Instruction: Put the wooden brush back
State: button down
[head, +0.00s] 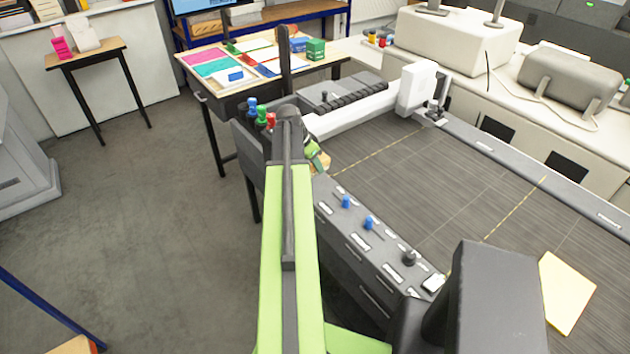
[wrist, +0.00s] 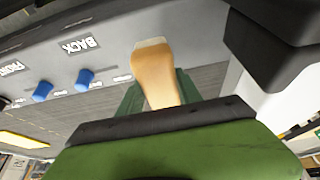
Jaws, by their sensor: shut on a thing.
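The wooden brush (wrist: 154,72) shows in the wrist view as a tan wooden piece with a pale end. It sits between the green fingers of my gripper (wrist: 158,95), which is shut on it. In the head view my gripper (head: 313,150) is small and partly hidden behind my arm, at the near left end of the large cutting machine's bed. A bit of the tan brush (head: 321,163) shows beside it there. The rest of the brush is hidden, and I cannot tell whether it touches the machine.
The machine's grey front panel (head: 335,220) carries blue knobs (head: 368,223) and a black knob (head: 409,258). A yellow sheet (head: 567,290) lies on its dark bed. A table with coloured sheets (head: 212,69) stands behind. Open carpet (head: 130,220) lies left.

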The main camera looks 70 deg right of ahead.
aim_at(316, 172)
jog(key=shift+s+d+f, duration=0.15)
jog(key=shift+d+f, duration=0.2)
jog(key=shift+d, duration=0.25)
notch_tip(316, 172, down, 4)
jog(key=b, duration=0.4)
jog(key=shift+f, duration=0.2)
jog(key=c, duration=0.8)
grip_release()
jog(key=shift+r, duration=0.1)
jog(key=shift+r, duration=0.1)
jog(key=shift+a+r, duration=0.1)
jog(key=shift+r, duration=0.15)
jog(key=p+v, duration=1.1)
jog(key=shift+a+r, duration=0.15)
jog(key=shift+r, duration=0.2)
jog(key=shift+f, duration=0.1)
